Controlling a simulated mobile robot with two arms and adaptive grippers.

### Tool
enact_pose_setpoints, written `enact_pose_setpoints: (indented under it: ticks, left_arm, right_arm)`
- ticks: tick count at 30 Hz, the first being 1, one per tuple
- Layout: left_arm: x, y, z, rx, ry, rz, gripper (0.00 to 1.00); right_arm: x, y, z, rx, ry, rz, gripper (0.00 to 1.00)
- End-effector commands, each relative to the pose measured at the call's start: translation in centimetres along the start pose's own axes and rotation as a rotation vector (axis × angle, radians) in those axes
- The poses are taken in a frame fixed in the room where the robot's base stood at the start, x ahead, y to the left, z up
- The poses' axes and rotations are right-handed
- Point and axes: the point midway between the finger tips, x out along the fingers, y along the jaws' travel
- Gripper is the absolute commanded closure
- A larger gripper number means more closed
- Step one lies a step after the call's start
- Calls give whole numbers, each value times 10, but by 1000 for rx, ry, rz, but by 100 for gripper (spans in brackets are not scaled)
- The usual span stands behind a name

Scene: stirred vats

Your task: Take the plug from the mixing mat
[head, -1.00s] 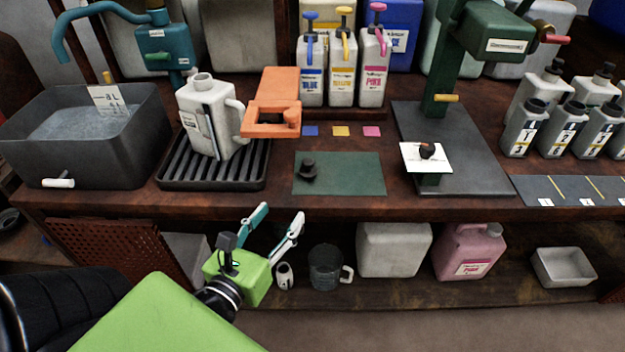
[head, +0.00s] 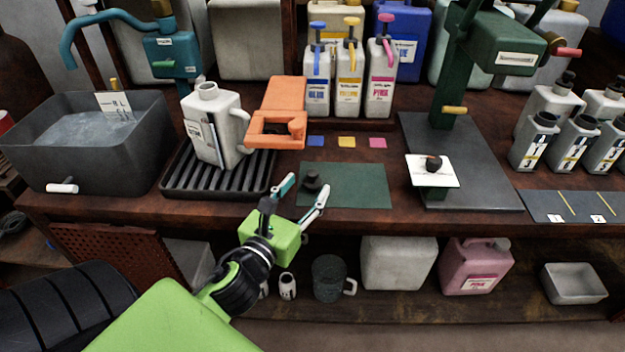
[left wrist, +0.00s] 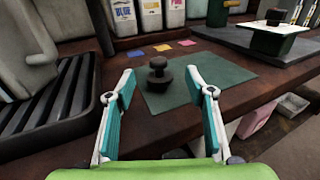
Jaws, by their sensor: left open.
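The plug (head: 312,181) is a small dark knobbed piece. It stands on the left part of the green mixing mat (head: 360,187). In the left wrist view the plug (left wrist: 158,76) shows ahead, between the fingers and beyond their tips, on the mat (left wrist: 215,74). My left gripper (head: 306,188) is open and empty at the bench's front edge, its fingers pointing at the plug. In the left wrist view the two fingers (left wrist: 160,82) are spread wide with nothing between them. My right gripper is not in view.
A black drip tray (head: 215,190) with a white jug (head: 222,130) stands left of the mat. An orange piece (head: 283,105) lies behind it. A green press (head: 455,110) stands to the right. The mat's right side is bare.

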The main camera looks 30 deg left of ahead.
Motion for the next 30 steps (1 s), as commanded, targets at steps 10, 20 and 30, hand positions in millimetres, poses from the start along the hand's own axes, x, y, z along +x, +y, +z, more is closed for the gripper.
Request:
enact_pose_setpoints:
  ticks: [10,20,30]
  left_arm:
    - [43,1,-3,0,-2,0,51]
    - [47,1,-4,0,1,0,56]
    - [46,1,-3,0,0,0,82]
  right_arm:
    - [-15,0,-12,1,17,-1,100]
    - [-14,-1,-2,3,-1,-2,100]
    - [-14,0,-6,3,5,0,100]
